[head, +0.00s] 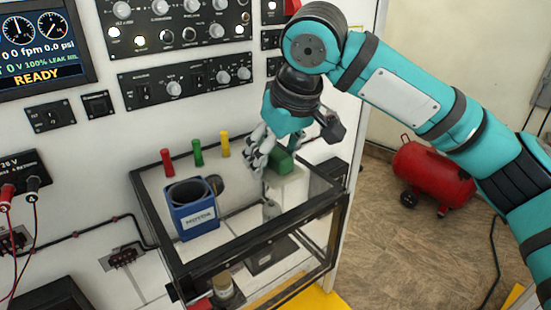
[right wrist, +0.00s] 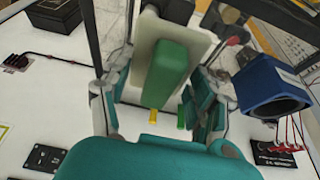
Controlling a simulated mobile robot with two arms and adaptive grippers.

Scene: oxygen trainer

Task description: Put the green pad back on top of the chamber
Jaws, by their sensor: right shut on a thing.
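The green pad (head: 281,160) is a small green block at the top of a pale block (head: 289,184), inside the frame of the clear-walled case at the right. My right gripper (head: 257,152) reaches down from above, with its grey fingers next to the green pad. In the right wrist view, the green pad (right wrist: 167,72) lies between the two fingers of my right gripper (right wrist: 165,72), with the pale block (right wrist: 195,45) behind it. The exact finger contact is hard to see. I cannot tell which part is the chamber. My left gripper is not in view.
A blue cylinder holder (head: 194,212) stands left of the fingers. Red (head: 167,161), green (head: 197,152) and yellow (head: 225,145) posts line the back. The case's dark frame (head: 248,222) surrounds the work area. A red air tank (head: 432,178) sits on the floor.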

